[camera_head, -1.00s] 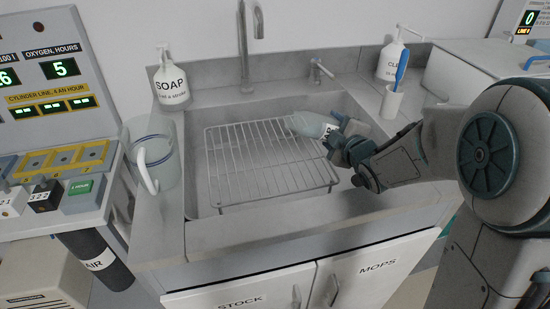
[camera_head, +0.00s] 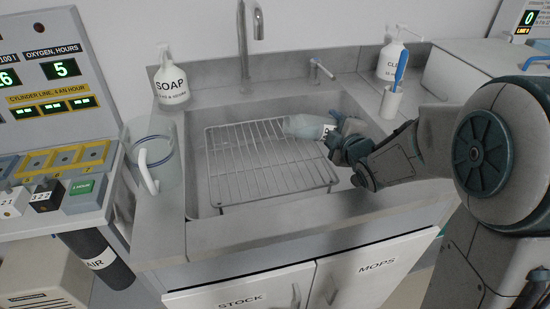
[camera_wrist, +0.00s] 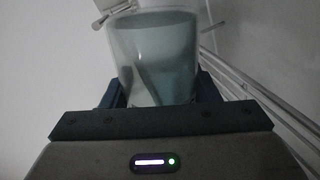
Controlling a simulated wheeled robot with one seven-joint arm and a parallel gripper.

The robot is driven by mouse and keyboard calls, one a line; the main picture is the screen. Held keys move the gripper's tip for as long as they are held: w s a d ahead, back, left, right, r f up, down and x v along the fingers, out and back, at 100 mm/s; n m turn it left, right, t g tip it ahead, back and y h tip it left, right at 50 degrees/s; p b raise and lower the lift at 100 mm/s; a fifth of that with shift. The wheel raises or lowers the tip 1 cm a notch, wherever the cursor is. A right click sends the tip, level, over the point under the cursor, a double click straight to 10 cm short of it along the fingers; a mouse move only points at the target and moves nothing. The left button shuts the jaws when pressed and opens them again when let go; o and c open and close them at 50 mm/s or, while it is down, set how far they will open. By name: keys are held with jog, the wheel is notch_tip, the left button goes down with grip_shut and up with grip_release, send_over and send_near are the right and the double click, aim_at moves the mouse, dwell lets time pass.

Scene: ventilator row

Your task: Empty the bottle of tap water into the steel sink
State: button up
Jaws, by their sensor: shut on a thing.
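My gripper (camera_head: 340,146) is shut on a clear, pale bluish bottle (camera_head: 303,126) with a white label. The bottle lies about level, its far end pointing left, over the wire rack in the steel sink (camera_head: 197,190). In the wrist view the bottle (camera_wrist: 155,50) stands out between my two fingers (camera_wrist: 160,92), with bluish contents showing through its wall. I cannot make out a stream of water leaving it. The label's text is mostly hidden by my fingers.
A wire rack (camera_head: 262,165) fills much of the basin. A tall tap (camera_head: 243,40) rises behind. A soap bottle (camera_head: 171,84) and a clear jug (camera_head: 152,152) stand left; a white pump bottle (camera_head: 392,62) and a cup with a blue brush (camera_head: 391,102) stand right.

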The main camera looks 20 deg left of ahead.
jog(key=shift+s+a+r+n, duration=0.15)
jog(key=shift+a+r+n, duration=0.1)
jog(key=shift+n, duration=0.25)
dwell(0.3)
jog(key=shift+f, duration=0.2)
jog(key=shift+a+f+n+h+b, duration=0.1)
jog(key=shift+f+n+h+b, duration=0.4)
jog(key=shift+b, duration=1.25)
dwell(1.0)
jog(key=shift+s+a+r+n+t+b, duration=0.1)
jog(key=shift+r+n+t+b, duration=0.1)
jog(key=shift+n+b, duration=0.45)
jog(key=shift+s+a+r+n+t+b, duration=0.1)
jog(key=shift+n+t+b, duration=0.15)
jog(key=shift+b, duration=0.75)
dwell(2.0)
jog(key=shift+r+b, duration=0.25)
jog(key=shift+b, duration=0.1)
